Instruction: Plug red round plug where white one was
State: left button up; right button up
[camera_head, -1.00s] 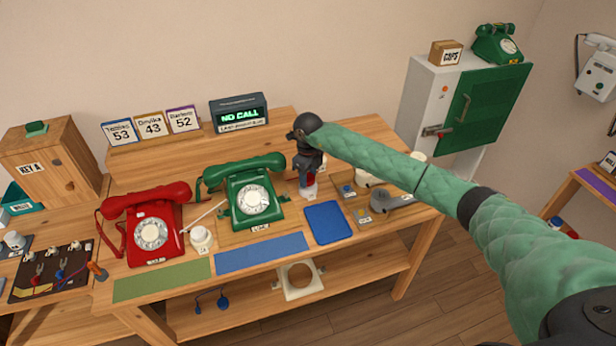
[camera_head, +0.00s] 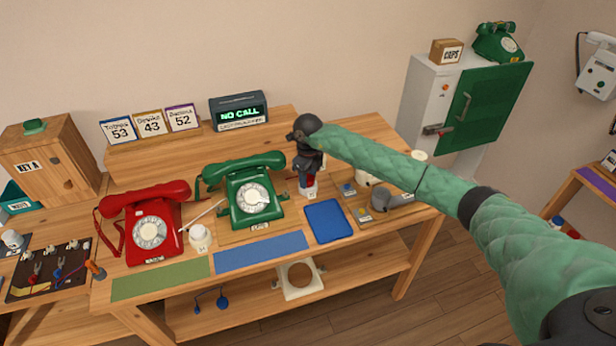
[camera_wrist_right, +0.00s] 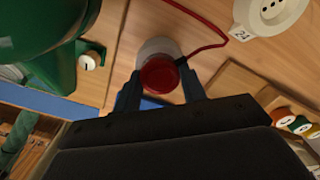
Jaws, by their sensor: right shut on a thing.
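In the wrist view my right gripper (camera_wrist_right: 162,90) is shut on the red round plug (camera_wrist_right: 160,76), with a dark finger on each side. A red cord (camera_wrist_right: 222,30) runs from it to the upper right. A pale round thing (camera_wrist_right: 157,47) is directly behind the plug; I cannot tell whether they touch. In the head view my right gripper (camera_head: 309,180) points down beside the green phone (camera_head: 247,190), with a white thing (camera_head: 308,191) just below it. A white round socket (camera_wrist_right: 268,14) with a number tag is at the wrist view's top right. My left gripper is not in view.
A blue tray (camera_head: 328,222) lies in front of the gripper. Small boards with parts (camera_head: 362,214) are on its right. Green and blue mats lie along the front edge.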

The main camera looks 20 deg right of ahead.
jog(key=o, duration=1)
jog(key=shift+r+b, duration=0.3)
jog(key=shift+r, duration=0.25)
notch_tip(320, 180, up, 7)
jog(key=shift+f+b, duration=0.2)
jog(key=shift+b, duration=0.85)
